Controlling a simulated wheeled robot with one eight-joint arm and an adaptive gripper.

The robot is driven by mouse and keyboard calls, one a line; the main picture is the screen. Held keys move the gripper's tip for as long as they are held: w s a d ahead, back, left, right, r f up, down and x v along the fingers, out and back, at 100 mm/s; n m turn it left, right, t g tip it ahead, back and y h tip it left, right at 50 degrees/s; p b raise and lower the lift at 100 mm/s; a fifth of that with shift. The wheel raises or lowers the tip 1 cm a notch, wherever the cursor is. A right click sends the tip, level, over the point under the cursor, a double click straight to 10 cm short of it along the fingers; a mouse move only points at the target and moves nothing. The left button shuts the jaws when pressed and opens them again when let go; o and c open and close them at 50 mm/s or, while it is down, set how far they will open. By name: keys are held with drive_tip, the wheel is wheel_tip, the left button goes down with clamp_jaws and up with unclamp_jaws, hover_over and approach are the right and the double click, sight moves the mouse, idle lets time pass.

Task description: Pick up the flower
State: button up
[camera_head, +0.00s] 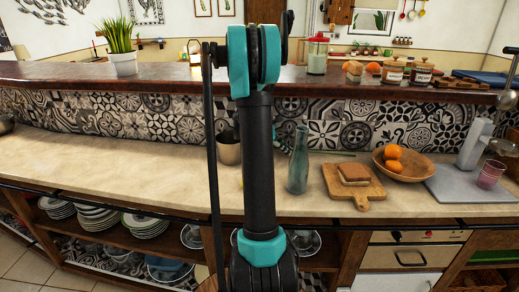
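I cannot clearly make out a flower. A potted green grassy plant (120,40) in a white pot stands on the raised wooden ledge at the left. A small yellow spot (241,184) shows at the edge of my arm, mostly hidden. My arm with teal joints rises through the middle of the view and covers part of the counter. My gripper is not in view.
On the counter (90,168) are a metal cup (229,152), a cutting board (374,201) with a cake slice (353,174), a wooden bowl (422,171) with oranges, and a pink glass (490,175). Plates fill the shelf below. The counter's left part is mostly clear.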

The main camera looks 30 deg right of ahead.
drive_tip(key=shift+s+d+f, duration=0.1)
drive_tip(key=shift+d+f, duration=0.15)
clamp_jaws()
